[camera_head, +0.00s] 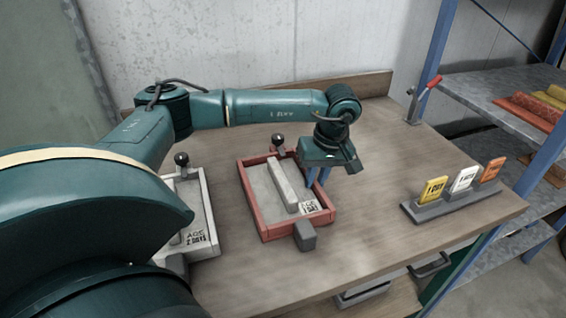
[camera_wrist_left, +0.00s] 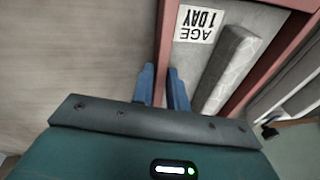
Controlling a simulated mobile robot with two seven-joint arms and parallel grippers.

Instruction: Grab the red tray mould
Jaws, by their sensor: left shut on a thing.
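The red tray mould (camera_head: 250,205) sits on the wooden table, holding a grey slab with a raised bar and a label reading "AGE 1 DAY". A black knob stands at its far end and a grey block at its near end. My left gripper (camera_head: 319,182) points down at the mould's right wall. In the left wrist view, the blue fingers of my left gripper (camera_wrist_left: 164,85) straddle the red wall of the mould (camera_wrist_left: 167,45), one inside and one outside, and are shut on it. My right gripper is not in view.
A white tray mould (camera_head: 206,222) labelled "2 DAYS" stands to the left, partly hidden by my arm. A grey holder (camera_head: 465,200) with yellow, white and orange cards stands at the right. A red-handled lever (camera_head: 425,88) is at the back right edge. The table between is clear.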

